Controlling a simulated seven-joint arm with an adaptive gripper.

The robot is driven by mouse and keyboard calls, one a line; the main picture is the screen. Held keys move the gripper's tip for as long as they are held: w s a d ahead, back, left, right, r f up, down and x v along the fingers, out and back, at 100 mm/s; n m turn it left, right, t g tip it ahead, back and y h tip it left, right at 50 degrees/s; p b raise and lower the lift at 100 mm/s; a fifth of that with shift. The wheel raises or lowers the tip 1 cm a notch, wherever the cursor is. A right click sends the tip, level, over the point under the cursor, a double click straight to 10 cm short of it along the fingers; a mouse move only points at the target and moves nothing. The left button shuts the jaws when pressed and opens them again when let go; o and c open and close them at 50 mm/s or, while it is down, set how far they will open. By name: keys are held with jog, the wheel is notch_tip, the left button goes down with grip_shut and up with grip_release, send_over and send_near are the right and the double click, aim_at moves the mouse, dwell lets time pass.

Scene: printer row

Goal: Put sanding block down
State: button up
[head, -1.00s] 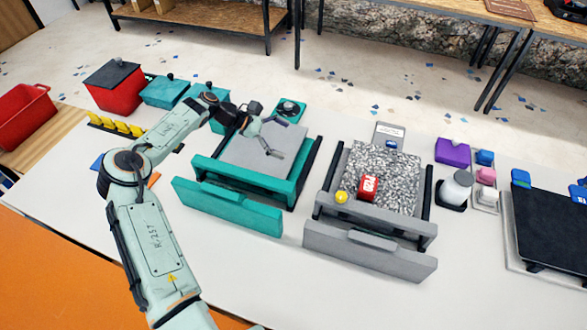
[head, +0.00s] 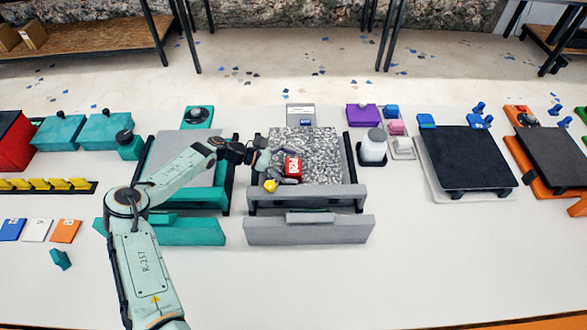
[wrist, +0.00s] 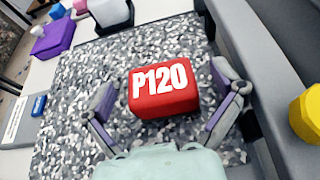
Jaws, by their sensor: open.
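The sanding block is a red block (head: 292,168) marked P120, lying on the speckled plate (head: 318,145) of the grey printer. It also shows in the middle of the wrist view (wrist: 163,92), label up. My gripper (head: 278,165) is open just above the plate at the block's left in the head view. In the wrist view my open fingers (wrist: 166,108) stand on either side of the block, with gaps between them and it. Whether the fingertips touch the plate, I cannot tell.
A yellow knob (head: 270,185) sits at the plate's front left, near my gripper. The grey printer's front bar (head: 308,230) stands before the plate. A teal printer (head: 165,228) is at left. A white jar (head: 373,146) and a purple box (head: 362,115) stand at right.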

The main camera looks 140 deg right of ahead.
jog(key=c, duration=1.3)
jog(key=shift+r, duration=0.1)
